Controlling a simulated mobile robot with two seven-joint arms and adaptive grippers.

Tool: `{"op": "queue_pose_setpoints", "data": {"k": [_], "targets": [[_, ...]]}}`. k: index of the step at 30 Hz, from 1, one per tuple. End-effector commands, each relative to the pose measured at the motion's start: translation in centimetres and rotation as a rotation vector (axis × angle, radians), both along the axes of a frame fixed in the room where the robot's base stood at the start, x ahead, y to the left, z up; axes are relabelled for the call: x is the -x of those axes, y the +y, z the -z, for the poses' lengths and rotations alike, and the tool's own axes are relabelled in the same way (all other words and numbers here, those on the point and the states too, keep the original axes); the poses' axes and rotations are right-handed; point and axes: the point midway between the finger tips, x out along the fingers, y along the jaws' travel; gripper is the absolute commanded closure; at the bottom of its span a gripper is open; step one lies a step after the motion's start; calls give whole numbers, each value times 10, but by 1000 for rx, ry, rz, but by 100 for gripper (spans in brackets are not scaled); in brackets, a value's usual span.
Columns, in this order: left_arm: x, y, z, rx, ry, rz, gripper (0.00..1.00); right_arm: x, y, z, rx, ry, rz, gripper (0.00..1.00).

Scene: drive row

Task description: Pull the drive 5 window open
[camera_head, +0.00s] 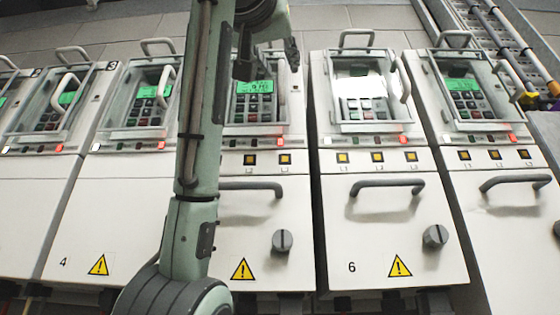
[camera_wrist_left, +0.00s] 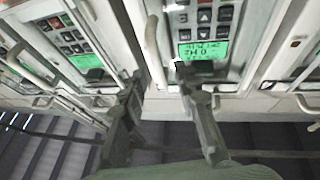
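Drive 5 (camera_head: 300,195) is the white cabinet between the ones marked 4 and 6; its own number is hidden by my left arm. Its window (camera_head: 262,128) looks shut over a keypad and a lit green display, which also shows in the left wrist view (camera_wrist_left: 203,50). My left gripper (camera_head: 268,62) is at the top of this window, with its fingers apart. In the left wrist view the gripper (camera_wrist_left: 160,76) is open, and a pale window handle (camera_wrist_left: 152,45) shows beyond and between the fingertips. Contact cannot be told. My right gripper is not in view.
Drive 6 (camera_head: 375,210) stands close on the right, with its own window handle (camera_head: 404,80). Drive 4 (camera_head: 120,200) is on the left. Below the windows, a drawer-like bar handle (camera_head: 255,186) and a knob (camera_head: 282,241) stick out. A cable tray (camera_head: 500,40) runs at upper right.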

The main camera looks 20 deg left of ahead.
Motion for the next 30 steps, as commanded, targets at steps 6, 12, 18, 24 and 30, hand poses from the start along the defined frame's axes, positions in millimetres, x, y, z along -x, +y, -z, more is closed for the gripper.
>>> {"op": "queue_pose_setpoints", "data": {"k": [6, 12, 18, 24, 30], "targets": [[-13, 1, -5, 0, -1, 0, 70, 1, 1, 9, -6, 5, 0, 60], [-13, 1, -5, 0, -1, 0, 70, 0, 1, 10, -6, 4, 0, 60], [-13, 1, -5, 0, -1, 0, 92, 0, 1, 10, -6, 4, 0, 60], [-13, 1, -5, 0, -1, 0, 100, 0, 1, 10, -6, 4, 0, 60], [-12, 1, -5, 0, -1, 0, 100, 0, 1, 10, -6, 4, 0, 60]]}}
